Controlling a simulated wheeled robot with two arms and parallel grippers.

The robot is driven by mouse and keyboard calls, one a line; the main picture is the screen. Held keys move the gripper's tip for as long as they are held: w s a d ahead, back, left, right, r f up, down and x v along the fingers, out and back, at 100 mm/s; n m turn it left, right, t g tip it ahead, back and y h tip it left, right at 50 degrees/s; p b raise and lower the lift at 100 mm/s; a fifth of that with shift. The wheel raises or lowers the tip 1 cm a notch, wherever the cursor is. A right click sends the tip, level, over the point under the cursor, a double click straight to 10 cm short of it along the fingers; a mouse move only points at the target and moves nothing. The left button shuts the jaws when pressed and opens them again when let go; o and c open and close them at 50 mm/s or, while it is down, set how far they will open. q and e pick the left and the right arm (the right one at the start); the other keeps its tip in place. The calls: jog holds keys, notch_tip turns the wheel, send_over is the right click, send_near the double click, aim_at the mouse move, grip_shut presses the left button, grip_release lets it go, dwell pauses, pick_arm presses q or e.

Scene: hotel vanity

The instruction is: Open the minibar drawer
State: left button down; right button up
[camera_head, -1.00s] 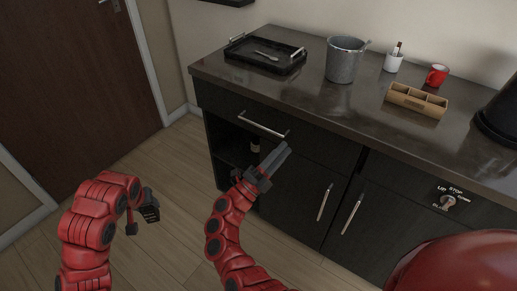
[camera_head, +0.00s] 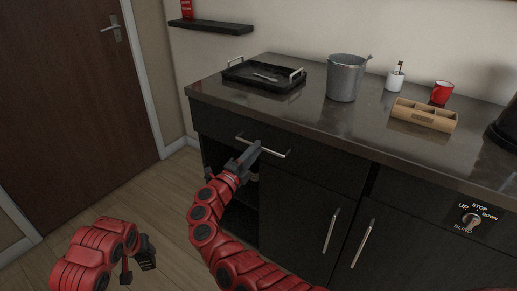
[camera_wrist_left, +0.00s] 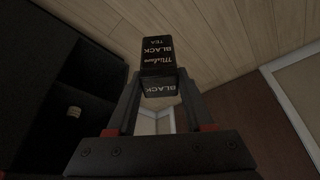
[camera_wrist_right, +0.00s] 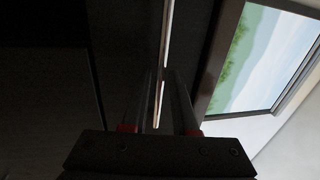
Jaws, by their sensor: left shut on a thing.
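The minibar drawer (camera_head: 303,158) is a dark front under the counter's left part, and it looks closed. Its silver bar handle (camera_head: 272,151) is level. My right gripper (camera_head: 252,152) is at the left part of this handle. In the right wrist view the bar (camera_wrist_right: 166,50) runs between the two fingers, which look apart; contact cannot be told. My left gripper (camera_wrist_left: 158,92) is shut on a black tea box (camera_wrist_left: 158,55) with white lettering. In the head view the box (camera_head: 148,253) is low at the left, away from the cabinet.
An open shelf space lies below the drawer, partly hidden by my right arm. Cupboard doors (camera_head: 300,215) with upright handles stand to the right. The countertop (camera_head: 300,112) holds a black tray (camera_head: 250,82), metal bucket (camera_head: 345,80), red mug (camera_head: 441,93) and wooden organizer (camera_head: 424,117).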

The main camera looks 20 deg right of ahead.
jog(key=shift+x, duration=1.05)
jog(key=shift+c, duration=0.3)
grip_shut()
dwell(0.4)
